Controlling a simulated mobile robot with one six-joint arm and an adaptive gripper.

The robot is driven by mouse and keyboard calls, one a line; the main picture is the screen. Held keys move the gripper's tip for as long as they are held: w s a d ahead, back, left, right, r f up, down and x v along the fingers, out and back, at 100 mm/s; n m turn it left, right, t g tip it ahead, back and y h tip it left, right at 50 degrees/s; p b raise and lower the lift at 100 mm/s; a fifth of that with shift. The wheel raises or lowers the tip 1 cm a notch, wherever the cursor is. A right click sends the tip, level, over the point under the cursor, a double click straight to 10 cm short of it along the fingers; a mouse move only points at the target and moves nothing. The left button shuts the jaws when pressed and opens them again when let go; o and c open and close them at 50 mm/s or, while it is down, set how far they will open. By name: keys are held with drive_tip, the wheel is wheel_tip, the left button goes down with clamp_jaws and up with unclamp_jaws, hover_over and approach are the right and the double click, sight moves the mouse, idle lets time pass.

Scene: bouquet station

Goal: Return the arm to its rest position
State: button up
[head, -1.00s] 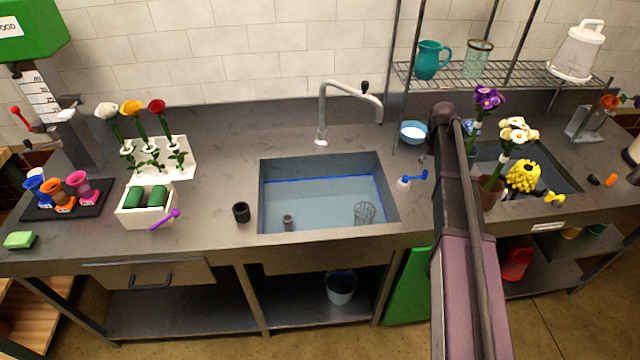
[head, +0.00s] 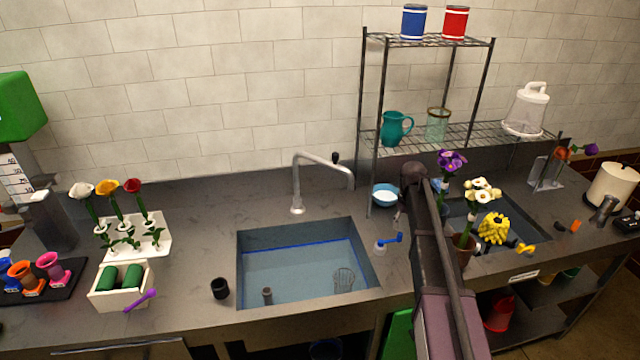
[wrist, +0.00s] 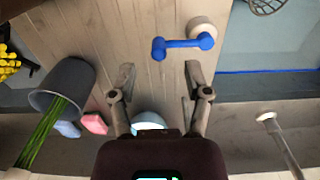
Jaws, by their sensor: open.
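My gripper (wrist: 160,82) is open in the wrist view, with its two fingers spread and nothing between their tips. It is above the grey counter, and a small white piece with a blue handle (wrist: 182,46) lies just beyond the fingertips. In the head view my dark arm reaches up over the counter to the right of the sink (head: 240,290), and the gripper is mostly hidden behind it. The blue-handled piece (head: 388,241) shows just left of the arm.
Right of the arm stand a pot with purple and white flowers (head: 480,190) and a yellow bloom (head: 493,229). A light-blue bowl (head: 385,195) sits under the wire shelf (head: 455,135). The faucet (head: 297,190) rises behind the sink. Counter left of the sink is partly clear.

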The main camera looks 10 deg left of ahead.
drive_tip(key=s+m, duration=0.3)
drive_tip(key=s, duration=2.4)
drive_tip(key=shift+s+a, duration=0.15)
drive_tip(key=shift+s, duration=0.1)
